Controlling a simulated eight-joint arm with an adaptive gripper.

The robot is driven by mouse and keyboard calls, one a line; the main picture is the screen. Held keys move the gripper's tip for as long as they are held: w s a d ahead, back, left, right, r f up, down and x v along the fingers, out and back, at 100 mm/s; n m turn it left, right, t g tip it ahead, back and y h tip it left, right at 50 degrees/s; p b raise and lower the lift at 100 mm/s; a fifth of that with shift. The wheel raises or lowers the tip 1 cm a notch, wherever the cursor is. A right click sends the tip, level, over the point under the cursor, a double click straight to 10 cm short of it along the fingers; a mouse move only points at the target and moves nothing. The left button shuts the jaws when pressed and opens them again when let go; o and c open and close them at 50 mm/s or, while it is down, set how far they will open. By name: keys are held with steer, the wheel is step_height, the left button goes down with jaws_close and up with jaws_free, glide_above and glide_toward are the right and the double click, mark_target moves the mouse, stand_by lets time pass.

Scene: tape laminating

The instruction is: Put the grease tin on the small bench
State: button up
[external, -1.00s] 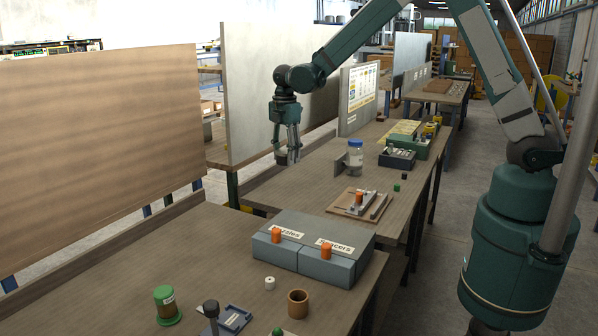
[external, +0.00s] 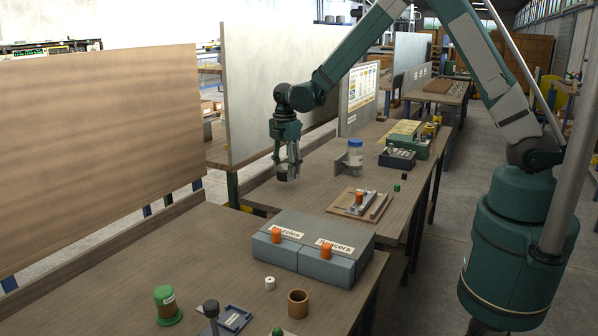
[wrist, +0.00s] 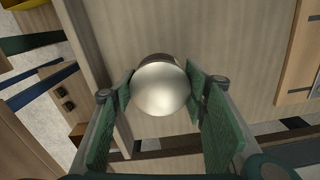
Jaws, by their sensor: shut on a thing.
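My gripper (external: 287,172) is shut on a round tin (wrist: 160,90), taken to be the grease tin, with a smooth silvery top; the green finger pads sit on both sides of it in the wrist view. In the external view the tin (external: 284,174) is small and partly hidden by the fingers. The gripper points down over the left part of the middle wooden bench (external: 310,188). I cannot tell whether the tin touches the bench top. Which bench is the small bench is not marked.
A blue-lidded jar (external: 355,158) beside an upright plate and a wooden board with a metal fixture (external: 350,208) stand right of the gripper. A grey box with orange knobs (external: 312,262) is on the nearer bench. A tall grey panel (external: 270,90) rises behind. Bench top around the gripper is clear.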

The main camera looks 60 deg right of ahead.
mark_target(286, 178)
steer(key=shift+f, duration=1.55)
steer(key=shift+f, duration=0.15)
steer(key=o, duration=0.9)
steer(key=shift+o, duration=0.4)
steer(key=shift+r, duration=6.15)
